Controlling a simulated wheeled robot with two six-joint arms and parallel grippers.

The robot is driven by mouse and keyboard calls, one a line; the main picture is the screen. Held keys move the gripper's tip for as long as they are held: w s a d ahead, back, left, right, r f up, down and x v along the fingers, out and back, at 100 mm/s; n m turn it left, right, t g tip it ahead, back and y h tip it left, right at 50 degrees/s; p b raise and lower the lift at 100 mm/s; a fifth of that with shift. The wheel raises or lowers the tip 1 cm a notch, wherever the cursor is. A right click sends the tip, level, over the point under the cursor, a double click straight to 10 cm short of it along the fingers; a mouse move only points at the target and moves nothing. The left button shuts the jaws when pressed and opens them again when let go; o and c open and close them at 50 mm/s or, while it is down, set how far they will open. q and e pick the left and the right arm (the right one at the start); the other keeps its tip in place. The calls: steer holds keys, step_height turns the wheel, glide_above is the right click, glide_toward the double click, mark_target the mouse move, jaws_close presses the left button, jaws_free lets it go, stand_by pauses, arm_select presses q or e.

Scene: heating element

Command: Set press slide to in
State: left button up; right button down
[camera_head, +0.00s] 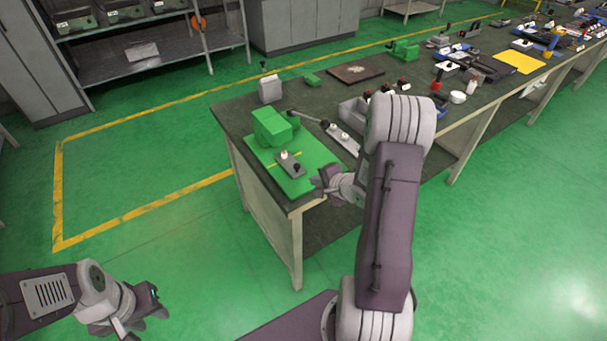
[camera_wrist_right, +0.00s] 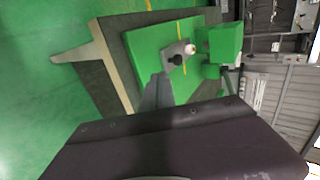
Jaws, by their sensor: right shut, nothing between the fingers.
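The press slide (camera_head: 288,163) is a small grey plate with a black knob and a white piece on it. It lies on a flat green base (camera_head: 312,158) at the near left corner of the bench, in front of a green block (camera_head: 270,127). The slide also shows in the right wrist view (camera_wrist_right: 178,55). My right gripper (camera_head: 317,185) is shut and empty beside the green base, close to the knob but apparently apart from it. Its fingers also show in the right wrist view (camera_wrist_right: 157,92). My left gripper (camera_head: 158,304) hangs over the floor, far from the bench; its finger gap is unclear.
A lever (camera_head: 310,118) and a grey plate (camera_head: 343,138) lie right of the green block. A grey box (camera_head: 270,89) stands behind it. Many tools fill the far bench. My right arm hides part of the bench. The floor at left is clear.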

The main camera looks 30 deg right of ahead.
mark_target(299, 170)
steer(key=x, duration=0.4)
steer(key=shift+w+d+f, duration=0.1)
steer(key=shift+f, duration=0.15)
steer(key=w, duration=0.3)
steer(key=shift+r, duration=0.1)
steer(key=shift+w+r, duration=0.25)
steer(key=shift+w, duration=0.25)
arm_select(q)
steer(key=shift+w+d, duration=0.15)
arm_select(e)
steer(key=shift+w, duration=0.1)
steer(key=shift+f, duration=0.1)
arm_select(q)
steer(key=shift+w, duration=0.1)
